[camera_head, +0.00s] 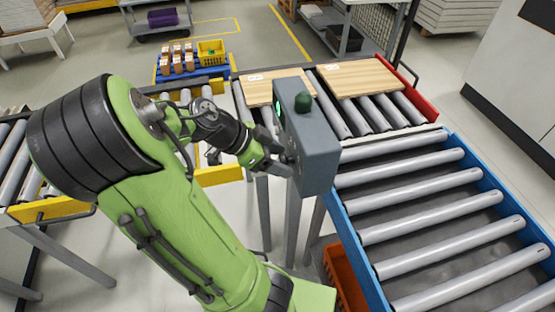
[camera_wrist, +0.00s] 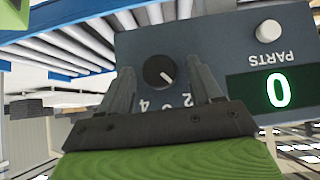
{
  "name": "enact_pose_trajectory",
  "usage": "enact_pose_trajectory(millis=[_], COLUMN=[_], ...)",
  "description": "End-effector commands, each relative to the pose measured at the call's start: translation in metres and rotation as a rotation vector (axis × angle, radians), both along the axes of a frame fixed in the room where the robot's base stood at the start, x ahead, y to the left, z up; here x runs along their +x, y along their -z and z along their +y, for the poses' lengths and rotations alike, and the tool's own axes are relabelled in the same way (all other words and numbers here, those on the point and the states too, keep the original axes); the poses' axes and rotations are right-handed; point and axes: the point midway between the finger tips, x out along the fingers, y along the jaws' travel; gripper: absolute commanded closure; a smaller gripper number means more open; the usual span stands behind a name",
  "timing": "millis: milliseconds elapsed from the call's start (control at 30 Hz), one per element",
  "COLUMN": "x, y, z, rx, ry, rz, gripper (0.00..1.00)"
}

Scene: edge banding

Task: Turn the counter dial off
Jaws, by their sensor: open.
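The counter dial is a round black knob (camera_wrist: 159,71) with a white pointer mark, on the face of a blue-grey counter box (camera_wrist: 215,50). Numbers including 2 and 4 are printed near the dial, upside down in the wrist view. The pointer slants down and to the right there. My gripper (camera_wrist: 160,80) is open, its two fingers on either side of the dial in the picture; I cannot tell if they touch it. In the head view the box (camera_head: 313,150) stands on a post, its dial face turned away, and my gripper (camera_head: 280,160) is at its left side.
The box face also has a green display (camera_wrist: 277,89) reading 0 and a white knob (camera_wrist: 268,31) by the word PARTS. A blue-edged roller conveyor (camera_head: 440,200) lies at right; wooden boards (camera_head: 360,77) rest behind.

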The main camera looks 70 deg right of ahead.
Motion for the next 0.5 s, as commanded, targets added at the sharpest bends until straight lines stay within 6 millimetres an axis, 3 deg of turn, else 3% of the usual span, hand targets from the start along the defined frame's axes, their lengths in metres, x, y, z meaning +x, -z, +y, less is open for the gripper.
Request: enact_pose_trajectory(millis=[200,500], x=[-0.0003,-0.0001], y=[-0.0006,-0.0008], z=[-0.0003,-0.0002], rx=[0.0,0.0], ry=[0.0,0.0], rz=[0.0,0.0], gripper=[0.37,0.83])
